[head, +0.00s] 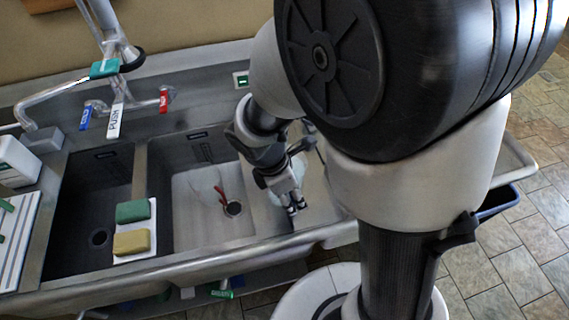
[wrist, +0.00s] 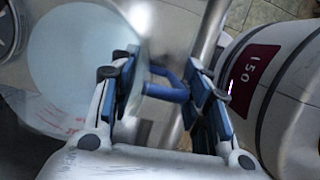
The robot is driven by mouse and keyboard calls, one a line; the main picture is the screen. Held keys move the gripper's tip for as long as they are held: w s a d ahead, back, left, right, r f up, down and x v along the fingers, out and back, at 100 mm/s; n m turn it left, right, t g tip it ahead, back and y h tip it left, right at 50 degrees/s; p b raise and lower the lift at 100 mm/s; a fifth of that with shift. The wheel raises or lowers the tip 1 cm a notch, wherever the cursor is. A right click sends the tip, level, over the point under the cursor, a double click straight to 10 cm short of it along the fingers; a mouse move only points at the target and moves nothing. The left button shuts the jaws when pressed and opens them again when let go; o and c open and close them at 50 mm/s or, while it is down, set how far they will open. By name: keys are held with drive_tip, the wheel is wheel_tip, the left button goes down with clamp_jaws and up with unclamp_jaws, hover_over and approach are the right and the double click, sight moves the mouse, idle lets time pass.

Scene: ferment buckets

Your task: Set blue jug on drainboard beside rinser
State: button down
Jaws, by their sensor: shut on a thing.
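The blue jug (wrist: 75,60) is pale and translucent and fills the left of the wrist view, with a darker blue handle (wrist: 170,90). My gripper (wrist: 166,88) is shut on that handle, with one finger on each side of it. In the head view my gripper (head: 293,207) hangs over the right part of the sink unit. Only a pale sliver of the jug (head: 299,166) shows there behind my wrist. The drainboard (head: 318,200) is the bare metal right of the basins, partly hidden by my arm. I cannot make out the rinser for certain.
A dark basin (head: 75,215) and a lighter basin (head: 195,190) with a red-handled tool lie to the left. Green and yellow sponges (head: 132,227) sit on a white tray between them. A tap (head: 112,60) stands behind. The sink's front rim (head: 200,258) is raised.

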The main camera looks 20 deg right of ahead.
drive_tip(key=shift+f, duration=0.1)
drive_tip(key=c, duration=0.9)
unclamp_jaws()
drive_tip(key=p+v, duration=0.4)
drive_tip(key=v, duration=0.7)
drive_tip(key=s+d+r+m+t+y, duration=0.1)
drive_tip(key=s+d+r+m, duration=0.1)
drive_tip(key=m, duration=0.4)
drive_tip(key=s+d+r+m+t+y, duration=0.1)
drive_tip(key=s+r+m+t, duration=0.1)
drive_tip(key=s+r+m, duration=0.3)
drive_tip(key=s+d+r+m+t+y, duration=0.1)
drive_tip(key=s+d+r+m, duration=0.1)
drive_tip(key=r+m, duration=0.3)
drive_tip(key=shift+s+d+r+m+t, duration=0.15)
drive_tip(key=shift+s+m, duration=0.3)
drive_tip(key=shift+m, duration=0.25)
drive_tip(key=shift+s+d+r+m+t, duration=0.15)
drive_tip(key=shift+s+m, duration=0.25)
drive_tip(key=shift+m, duration=0.3)
